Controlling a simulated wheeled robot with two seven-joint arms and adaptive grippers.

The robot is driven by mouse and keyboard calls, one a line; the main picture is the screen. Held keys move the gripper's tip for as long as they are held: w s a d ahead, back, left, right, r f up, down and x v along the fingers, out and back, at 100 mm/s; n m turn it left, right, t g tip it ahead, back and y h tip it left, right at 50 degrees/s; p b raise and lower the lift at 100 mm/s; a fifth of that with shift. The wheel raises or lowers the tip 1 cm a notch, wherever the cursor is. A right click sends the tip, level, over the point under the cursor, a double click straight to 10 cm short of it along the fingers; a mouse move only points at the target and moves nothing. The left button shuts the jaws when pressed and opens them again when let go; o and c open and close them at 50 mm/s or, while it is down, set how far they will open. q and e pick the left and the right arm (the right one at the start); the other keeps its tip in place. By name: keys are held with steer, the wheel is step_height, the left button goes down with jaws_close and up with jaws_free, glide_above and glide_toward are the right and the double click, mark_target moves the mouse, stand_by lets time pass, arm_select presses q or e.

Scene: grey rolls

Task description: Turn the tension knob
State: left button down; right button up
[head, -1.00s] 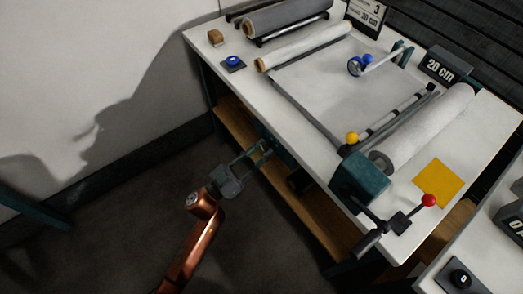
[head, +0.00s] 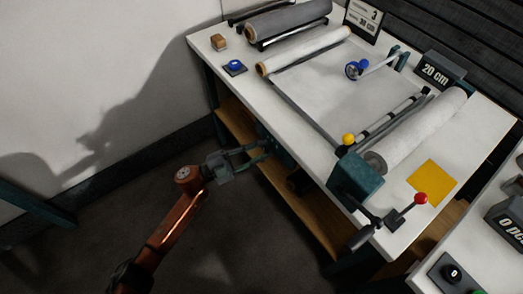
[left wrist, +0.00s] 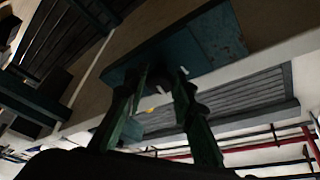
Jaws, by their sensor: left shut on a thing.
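My left gripper (head: 266,150) reaches in from the left to the front edge of the white worktable (head: 480,130), below its top. Its fingers are at a teal housing (head: 285,160) fixed under the edge. In the left wrist view the green fingers (left wrist: 160,80) point at a teal plate (left wrist: 205,38). A small dark round part, seemingly the tension knob (left wrist: 183,71), shows by the fingertips at the plate. The gripper is shut on it. In the head view the knob is hidden by the fingers and housing. My right gripper is not in view.
A teal box (head: 355,180) with a red-ball crank (head: 421,198) stands at the front corner. On the table are a white roll (head: 425,128), a blue button (head: 235,67) and a yellow square (head: 432,182). A wooden shelf (head: 235,125) runs below. The floor in front is clear.

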arm_select(q)
steer(key=m+g, duration=0.1)
steer(key=m, duration=0.2)
steer(key=shift+a+r+y+p, duration=0.1)
steer(key=shift+r+y+p, duration=0.05)
steer(key=shift+y+p, duration=0.2)
steer(key=m+g+y+p, duration=0.1)
steer(key=m, duration=0.3)
steer(key=shift+w+r, duration=0.1)
steer(key=shift+m+y, duration=0.35)
steer(key=shift+m, duration=0.25)
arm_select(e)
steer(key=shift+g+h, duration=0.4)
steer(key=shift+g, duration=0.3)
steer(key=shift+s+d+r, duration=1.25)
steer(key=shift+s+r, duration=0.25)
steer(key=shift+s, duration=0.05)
arm_select(q)
steer(key=c, duration=1.6)
jaws_free()
steer(key=shift+a, duration=0.15)
steer(key=v, duration=1.1)
steer(key=shift+a, duration=0.35)
